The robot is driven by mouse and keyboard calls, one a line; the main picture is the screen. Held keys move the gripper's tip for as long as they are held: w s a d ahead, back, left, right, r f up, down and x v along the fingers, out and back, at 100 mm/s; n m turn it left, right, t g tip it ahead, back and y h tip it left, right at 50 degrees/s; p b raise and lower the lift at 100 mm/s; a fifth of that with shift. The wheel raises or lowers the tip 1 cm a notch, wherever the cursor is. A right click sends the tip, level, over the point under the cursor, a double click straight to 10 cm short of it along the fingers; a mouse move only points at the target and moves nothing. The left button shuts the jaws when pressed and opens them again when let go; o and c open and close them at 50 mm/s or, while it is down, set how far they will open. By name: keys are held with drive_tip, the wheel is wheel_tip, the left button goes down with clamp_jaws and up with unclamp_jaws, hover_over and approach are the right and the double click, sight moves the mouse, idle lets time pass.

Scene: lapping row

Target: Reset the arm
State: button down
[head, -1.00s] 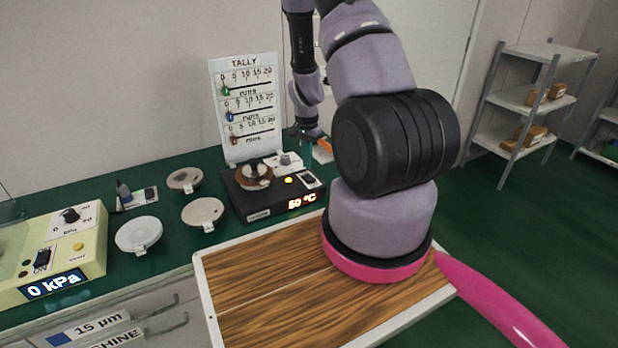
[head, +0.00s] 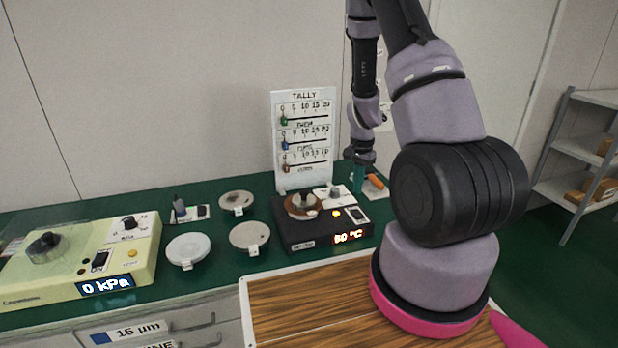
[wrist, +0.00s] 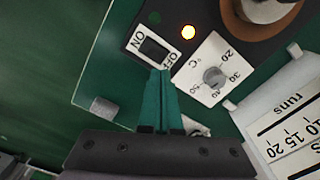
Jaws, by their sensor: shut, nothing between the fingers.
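My arm rises from its pink-ringed base at the right of the head view and reaches over the back of the green bench. My gripper (head: 358,186) points down behind the right side of the black hot plate (head: 300,240), which reads 50 °C. In the wrist view my gripper (wrist: 160,72) has its two teal fingers together with nothing between them. The fingertips overlap the lower edge of the hot plate's ON/OFF switch (wrist: 153,49) in that view; I cannot tell whether they touch. The temperature dial (wrist: 214,77) and lit yellow button (wrist: 188,32) are beside them.
The tally board (head: 304,140) stands behind the hot plate, near my gripper. An orange-handled item (head: 374,182) lies right of the fingers. Round plates (head: 188,249) and a cream gauge box (head: 133,255) reading 0 kPa stand left. A shelf rack (head: 585,145) is at far right.

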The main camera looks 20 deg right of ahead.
drive_tip(key=s+a+r+n+t+y, duration=0.15)
drive_tip(key=a+r, duration=0.25)
drive_tip(key=r, duration=0.8)
drive_tip(key=a+r+n+t, duration=0.2)
drive_tip(key=a+r, duration=0.2)
drive_tip(key=r, duration=0.8)
drive_tip(key=s+a+r+n+t, duration=0.2)
drive_tip(key=s+r, duration=0.6)
drive_tip(key=s, duration=0.1)
drive_tip(key=s+a+r+n+t, duration=0.1)
drive_tip(key=s+a+r+n, duration=0.1)
drive_tip(key=s+r, duration=0.6)
drive_tip(key=shift+s+a+r+t, duration=0.35)
drive_tip(key=shift+s+a, duration=0.25)
drive_tip(key=shift+a, duration=0.1)
